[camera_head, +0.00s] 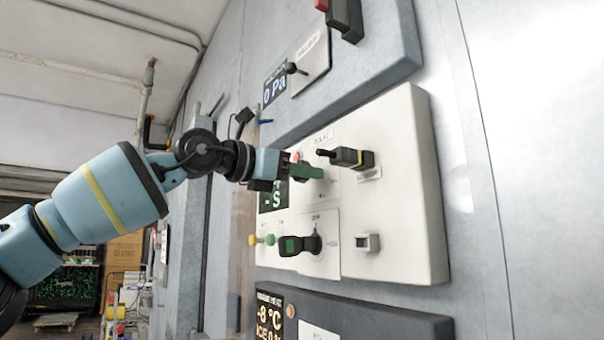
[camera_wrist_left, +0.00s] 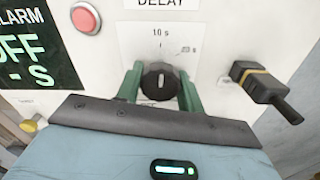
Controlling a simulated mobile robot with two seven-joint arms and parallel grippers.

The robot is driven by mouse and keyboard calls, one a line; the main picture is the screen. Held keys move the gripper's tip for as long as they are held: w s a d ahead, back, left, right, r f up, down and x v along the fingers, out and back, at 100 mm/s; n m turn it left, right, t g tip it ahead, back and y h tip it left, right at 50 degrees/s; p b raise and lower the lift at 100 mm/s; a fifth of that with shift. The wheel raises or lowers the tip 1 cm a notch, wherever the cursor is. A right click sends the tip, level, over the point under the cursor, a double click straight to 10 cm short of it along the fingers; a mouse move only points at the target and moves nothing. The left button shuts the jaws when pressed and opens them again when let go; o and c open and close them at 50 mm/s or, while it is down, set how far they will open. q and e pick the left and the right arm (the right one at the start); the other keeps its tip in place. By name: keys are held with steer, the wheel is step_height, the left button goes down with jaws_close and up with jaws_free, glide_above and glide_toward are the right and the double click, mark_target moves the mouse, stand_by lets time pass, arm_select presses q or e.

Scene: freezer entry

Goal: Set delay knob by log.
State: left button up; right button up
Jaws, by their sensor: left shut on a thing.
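The delay knob (camera_wrist_left: 161,82) is a round black dial with a white pointer line, under a "DELAY" label (camera_wrist_left: 160,3) on the white panel. Scale marks "10 s" and "20 s" show above and right of it. My left gripper (camera_wrist_left: 161,90) has its green fingers on both sides of the knob, shut on it. In the head view the left gripper (camera_head: 308,172) reaches the panel from the left and hides the knob. A dark alarm display (camera_wrist_left: 35,50) beside it reads "OFF" and "- S". No log is recognisable. My right gripper is not in view.
A black handle switch with a yellow band (camera_head: 350,157) sticks out close right of the knob. A red button (camera_wrist_left: 86,18) is at upper left.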

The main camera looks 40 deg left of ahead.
arm_select(q)
steer(key=m, duration=0.3)
steer(key=shift+w+f+b, duration=0.1)
steer(key=shift+f+b, duration=0.05)
steer(key=shift+b, duration=0.25)
steer(key=m, duration=0.2)
steer(key=shift+m, duration=0.4)
steer(key=m, duration=0.3)
steer(key=shift+m, duration=0.3)
steer(key=m, duration=0.3)
steer(key=shift+m, duration=0.3)
steer(key=m, duration=0.3)
steer(key=shift+r+m, duration=0.2)
steer(key=shift+m, duration=0.1)
steer(key=m, duration=0.4)
steer(key=shift+m, duration=1.2)
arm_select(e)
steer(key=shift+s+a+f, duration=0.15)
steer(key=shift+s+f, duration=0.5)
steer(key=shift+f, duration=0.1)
